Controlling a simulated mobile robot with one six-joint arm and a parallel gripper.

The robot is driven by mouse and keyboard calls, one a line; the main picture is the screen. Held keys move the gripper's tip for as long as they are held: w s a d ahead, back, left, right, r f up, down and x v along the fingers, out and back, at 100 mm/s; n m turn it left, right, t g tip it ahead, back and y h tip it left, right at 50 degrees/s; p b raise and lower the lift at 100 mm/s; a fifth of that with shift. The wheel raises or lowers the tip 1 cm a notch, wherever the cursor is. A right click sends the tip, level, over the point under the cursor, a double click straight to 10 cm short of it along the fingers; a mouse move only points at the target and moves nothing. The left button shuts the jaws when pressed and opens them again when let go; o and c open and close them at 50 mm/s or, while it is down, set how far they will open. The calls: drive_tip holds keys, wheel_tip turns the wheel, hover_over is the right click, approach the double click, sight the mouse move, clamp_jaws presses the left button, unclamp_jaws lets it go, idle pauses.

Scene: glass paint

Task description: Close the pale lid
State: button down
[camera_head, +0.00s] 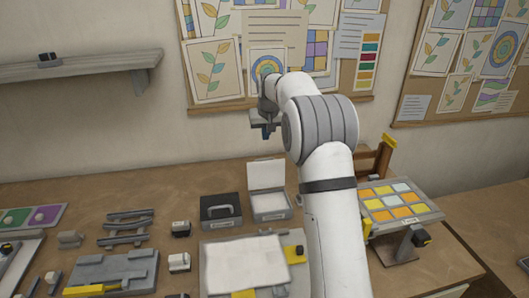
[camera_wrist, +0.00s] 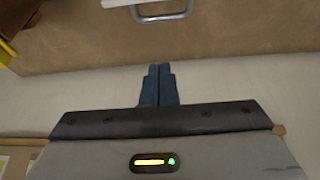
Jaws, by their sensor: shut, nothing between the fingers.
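The pale lid (camera_head: 267,175) stands open, raised upright at the back of its small grey box (camera_head: 271,208) on the table. The inside of the box is partly in view. My gripper (camera_head: 266,132) is in the air above and behind the lid, near the pinboard, clear of it. In the wrist view its dark blue fingers (camera_wrist: 158,84) are together with nothing between them. A pale edge with a grey handle (camera_wrist: 160,14) shows at the top of the wrist view; I cannot tell which box it belongs to.
A dark case (camera_head: 220,211) with a handle stands just left of the pale box. A white sheet (camera_head: 243,265) lies in front. A tilted palette of coloured tiles (camera_head: 392,201) stands right of my arm. A wall shelf (camera_head: 80,66) is at upper left.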

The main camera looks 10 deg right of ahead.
sight(265, 172)
wheel_tip(265, 172, down, 8)
drive_tip(key=p, duration=0.4)
drive_tip(key=shift+w+f, duration=0.2)
drive_tip(key=shift+w, duration=0.05)
drive_tip(key=shift+s, duration=0.1)
drive_tip(key=shift+a, duration=0.3)
